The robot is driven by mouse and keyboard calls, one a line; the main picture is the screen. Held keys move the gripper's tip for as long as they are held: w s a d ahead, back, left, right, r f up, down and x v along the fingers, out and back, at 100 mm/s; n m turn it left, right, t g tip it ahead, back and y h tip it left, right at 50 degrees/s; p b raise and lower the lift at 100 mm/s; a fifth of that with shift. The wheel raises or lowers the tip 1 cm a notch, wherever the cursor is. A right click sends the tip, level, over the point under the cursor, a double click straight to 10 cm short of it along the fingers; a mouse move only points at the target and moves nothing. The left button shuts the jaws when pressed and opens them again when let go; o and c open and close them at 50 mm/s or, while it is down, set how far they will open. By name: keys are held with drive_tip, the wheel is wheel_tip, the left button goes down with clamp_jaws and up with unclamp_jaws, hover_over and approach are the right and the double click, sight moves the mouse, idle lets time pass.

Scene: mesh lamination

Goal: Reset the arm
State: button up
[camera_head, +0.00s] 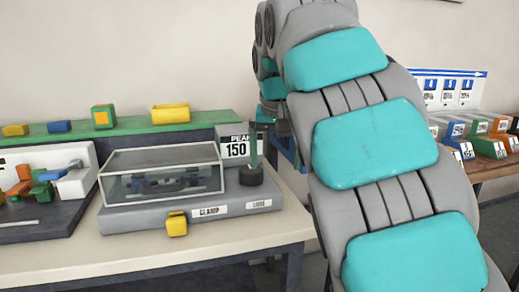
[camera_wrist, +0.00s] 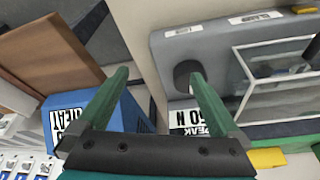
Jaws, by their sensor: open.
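My gripper (camera_wrist: 158,76) is open, with its two green fingers spread apart and nothing between them in the wrist view. In the head view my gripper (camera_head: 255,158) hangs at the right end of the grey clamp unit (camera_head: 150,216), over or beside its round black knob (camera_head: 251,178). The knob also shows in the wrist view (camera_wrist: 182,76), close to the right fingertip; I cannot tell whether they touch. My arm, grey with teal pads, fills the right-middle of the head view and hides part of the place behind it.
The clamp unit has a clear cover (camera_head: 160,172) and a yellow block (camera_head: 176,224) at its front. A blue box (camera_wrist: 62,115) lies left in the wrist view. A green shelf (camera_head: 130,133) holds small blocks. Labelled boxes (camera_head: 455,130) stand far right.

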drive_tip(key=s+d+f+m+g, duration=0.1)
drive_tip(key=s+d+f+g, duration=0.2)
drive_tip(key=s+d+f, duration=0.85)
drive_tip(key=s+f+g, duration=0.1)
drive_tip(key=s+f, duration=0.7)
drive_tip(key=s, duration=0.4)
drive_tip(key=s+f+n+g, duration=0.1)
drive_tip(key=s+f, duration=0.8)
drive_tip(key=s, duration=0.3)
drive_tip(key=shift+d+f+n+g, duration=0.15)
drive_tip(key=shift+d+n+g, duration=0.05)
drive_tip(key=shift+n+g, duration=0.1)
drive_tip(key=shift+c, duration=0.2)
